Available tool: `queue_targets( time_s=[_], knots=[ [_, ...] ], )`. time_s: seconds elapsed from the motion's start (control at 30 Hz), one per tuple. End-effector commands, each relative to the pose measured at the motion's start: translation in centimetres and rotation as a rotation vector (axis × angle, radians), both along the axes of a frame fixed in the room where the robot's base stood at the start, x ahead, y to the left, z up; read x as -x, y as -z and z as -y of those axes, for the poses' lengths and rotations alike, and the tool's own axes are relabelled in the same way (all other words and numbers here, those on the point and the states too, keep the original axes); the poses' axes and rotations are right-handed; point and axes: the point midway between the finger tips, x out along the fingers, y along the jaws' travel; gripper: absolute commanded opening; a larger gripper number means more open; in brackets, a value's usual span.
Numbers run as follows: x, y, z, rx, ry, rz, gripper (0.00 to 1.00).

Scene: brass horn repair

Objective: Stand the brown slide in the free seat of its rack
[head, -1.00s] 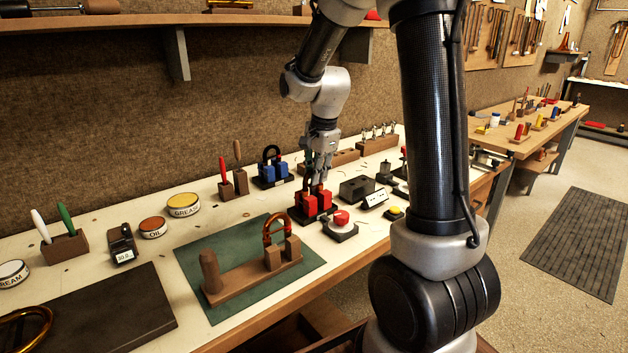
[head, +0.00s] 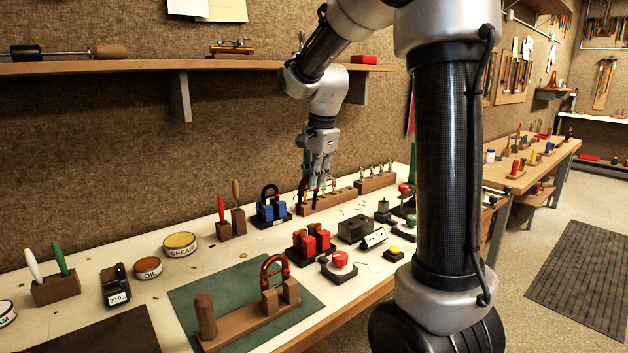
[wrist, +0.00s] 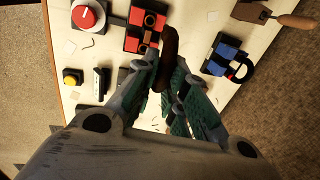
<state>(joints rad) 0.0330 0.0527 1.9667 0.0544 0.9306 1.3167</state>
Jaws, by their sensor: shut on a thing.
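My gripper (head: 318,180) is shut on a dark brown slide (wrist: 169,45). In the wrist view the slide sticks out beyond the fingertips of my gripper (wrist: 168,78); its held part is hidden. In the head view the fingers are above and behind the red block holder (head: 311,243), which has no slide standing in it. A long wooden rack (head: 340,199) lies behind the fingers, partly hidden by them; I cannot make out its seats. Another wooden rack (head: 377,183) beside it bears several silvery pieces.
A blue block holder (head: 271,211) with a dark loop stands left of the gripper. A wooden stand (head: 250,325) with a copper bow is on the green mat (head: 200,290). A red button (head: 340,259) and dark box (head: 355,229) are at the front right.

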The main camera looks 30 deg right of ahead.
Motion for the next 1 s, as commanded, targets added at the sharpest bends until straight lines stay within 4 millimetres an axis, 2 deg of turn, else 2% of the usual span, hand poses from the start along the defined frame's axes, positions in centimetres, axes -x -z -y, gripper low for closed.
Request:
queue_targets(
  time_s=[1.0],
  knots=[
    [0.0, -5.3, 0.0, 0.0, 0.0, 0.001, 0.0]
  ],
)
